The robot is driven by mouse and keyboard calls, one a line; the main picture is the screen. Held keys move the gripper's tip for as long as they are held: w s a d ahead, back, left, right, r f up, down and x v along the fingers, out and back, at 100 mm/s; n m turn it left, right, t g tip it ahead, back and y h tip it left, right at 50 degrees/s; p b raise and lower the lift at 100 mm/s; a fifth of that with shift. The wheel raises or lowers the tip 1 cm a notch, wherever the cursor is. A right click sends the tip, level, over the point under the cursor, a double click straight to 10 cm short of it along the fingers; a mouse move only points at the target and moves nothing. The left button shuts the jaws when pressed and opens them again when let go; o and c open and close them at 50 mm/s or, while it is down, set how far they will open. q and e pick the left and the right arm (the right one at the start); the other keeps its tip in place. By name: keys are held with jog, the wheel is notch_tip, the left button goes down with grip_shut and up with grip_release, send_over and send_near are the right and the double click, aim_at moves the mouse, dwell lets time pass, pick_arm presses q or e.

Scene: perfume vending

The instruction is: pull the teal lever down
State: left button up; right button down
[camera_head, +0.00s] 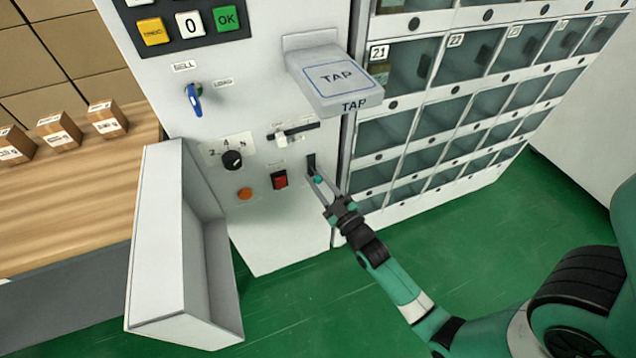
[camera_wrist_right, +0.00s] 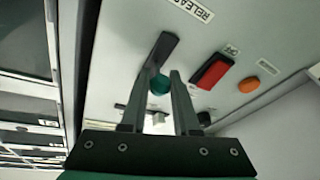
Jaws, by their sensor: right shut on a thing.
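The teal lever's round knob (camera_head: 318,179) shows at the front of the white machine panel, below a dark slot (camera_head: 311,162). In the right wrist view, the teal knob (camera_wrist_right: 159,84) sits between the two fingers, with the dark slot plate beside it. My right gripper (camera_head: 321,187) reaches up to the lever from the lower right and is shut on the knob. In the wrist view its fingers (camera_wrist_right: 158,92) flank the knob. My left gripper is not in view.
A red rocker switch (camera_head: 280,180) and an orange button (camera_head: 245,193) are left of the lever. A white slider (camera_head: 282,139) and the TAP shelf (camera_head: 335,80) are above. Glass-fronted compartments (camera_head: 470,110) stand right. A white open bin (camera_head: 160,240) juts out lower left.

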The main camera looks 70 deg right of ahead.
jog(key=shift+w+d+f+n+t+h, duration=0.15)
jog(key=shift+f+n+t+h, duration=0.3)
jog(key=shift+t, duration=0.75)
jog(key=shift+w+d+f+n+t+h, duration=0.1)
jog(key=shift+f+n+t+h, duration=0.15)
jog(key=shift+f+n+t, duration=0.65)
jog(key=shift+r+t, duration=0.25)
jog(key=shift+t, duration=0.45)
jog(key=c, duration=0.6)
grip_release()
jog(key=shift+c, duration=0.2)
